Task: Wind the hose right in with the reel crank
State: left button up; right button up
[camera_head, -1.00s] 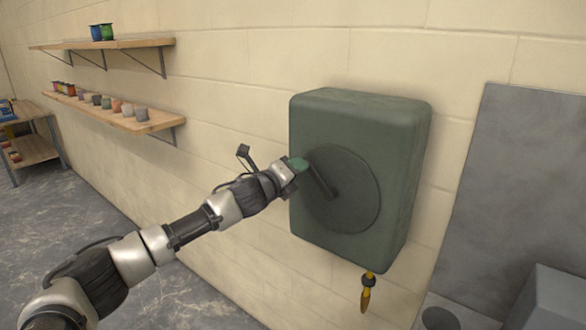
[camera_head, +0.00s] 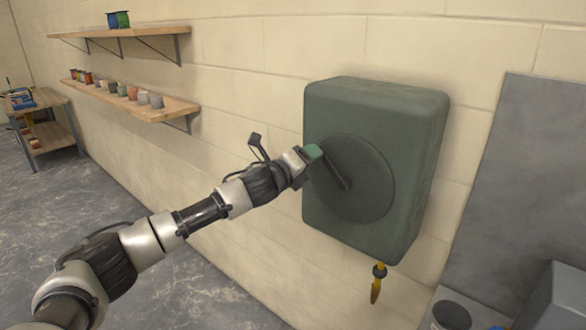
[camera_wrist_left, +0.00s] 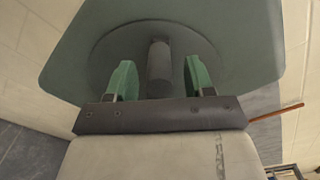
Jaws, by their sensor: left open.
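The hose reel (camera_head: 425,150) is a dark green box on the wall with a round disc on its front. The dark crank (camera_head: 338,170) slants from the disc's middle up and left. Its grip (camera_wrist_left: 160,62) points at me in the left wrist view. My left gripper (camera_head: 311,153) is at the crank's outer end. Its green fingers (camera_wrist_left: 159,80) are open, one on each side of the grip, with a gap on both sides. My right gripper is not in view.
A workbench (camera_head: 52,140) stands at far left. A grey panel (camera_head: 520,180) and a dark round tub (camera_head: 452,315) are at right. The floor at left is clear.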

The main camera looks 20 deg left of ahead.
pick_arm(q)
jog(key=b+v, duration=0.3)
jog(key=v, duration=0.7)
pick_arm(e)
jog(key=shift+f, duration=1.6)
pick_arm(q)
jog(key=shift+w+r, duration=0.1)
